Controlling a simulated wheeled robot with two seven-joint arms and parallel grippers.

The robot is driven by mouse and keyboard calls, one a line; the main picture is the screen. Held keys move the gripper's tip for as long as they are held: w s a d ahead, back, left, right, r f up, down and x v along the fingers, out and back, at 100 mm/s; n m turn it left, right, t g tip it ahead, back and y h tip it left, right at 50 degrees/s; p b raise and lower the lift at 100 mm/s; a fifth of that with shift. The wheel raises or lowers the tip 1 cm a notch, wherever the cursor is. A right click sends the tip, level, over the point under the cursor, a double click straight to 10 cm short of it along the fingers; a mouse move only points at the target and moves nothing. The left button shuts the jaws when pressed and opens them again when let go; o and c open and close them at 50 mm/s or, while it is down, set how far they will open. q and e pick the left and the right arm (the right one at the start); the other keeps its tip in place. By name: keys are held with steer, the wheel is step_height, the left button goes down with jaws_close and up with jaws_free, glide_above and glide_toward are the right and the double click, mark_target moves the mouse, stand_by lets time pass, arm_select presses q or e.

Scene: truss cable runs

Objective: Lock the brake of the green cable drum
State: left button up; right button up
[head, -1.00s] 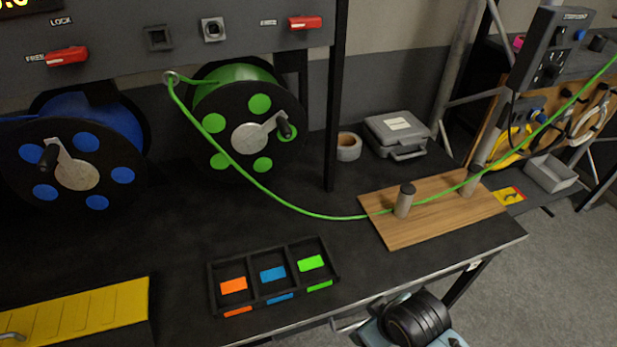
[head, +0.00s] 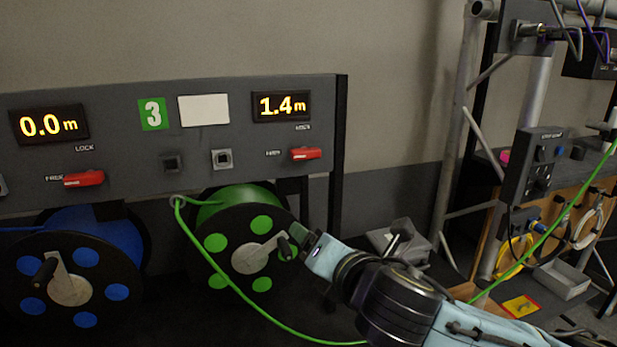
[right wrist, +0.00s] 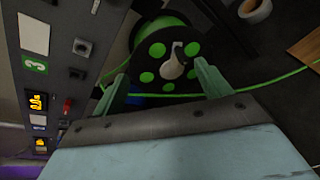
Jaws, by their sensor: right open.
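The green cable drum (head: 250,235) stands under the grey panel, with a crank on its hub. Its red brake lever (head: 305,153) is on the panel below the 1.4 m display. The lever lies level, beside the FREE label on its left; the LOCK label is above it. My right gripper (head: 294,238) is in front of the drum's right side, near the crank and below the lever. In the right wrist view the fingers (right wrist: 160,72) are apart with nothing between them, and the drum (right wrist: 165,55) shows beyond. My left gripper is not in view.
The blue drum (head: 75,265) and its red lever (head: 84,179) are at the left. The green cable (head: 225,280) runs from a guide ring down across the bench. A grey case (head: 385,238) lies behind my right arm. The space before the panel above my gripper is clear.

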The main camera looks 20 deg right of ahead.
mark_target(308, 154)
step_height(308, 154, up, 10)
steer(key=w+d+n+t, duration=0.3)
steer(key=n, duration=0.5)
steer(key=shift+h, duration=0.4)
steer(key=w, duration=0.8)
steer(key=w+p, duration=0.1)
steer(key=w, duration=0.4)
steer(key=shift+a, duration=0.25)
steer(key=shift+c, duration=0.5)
steer(key=shift+f, duration=0.1)
steer(key=c, duration=0.9)
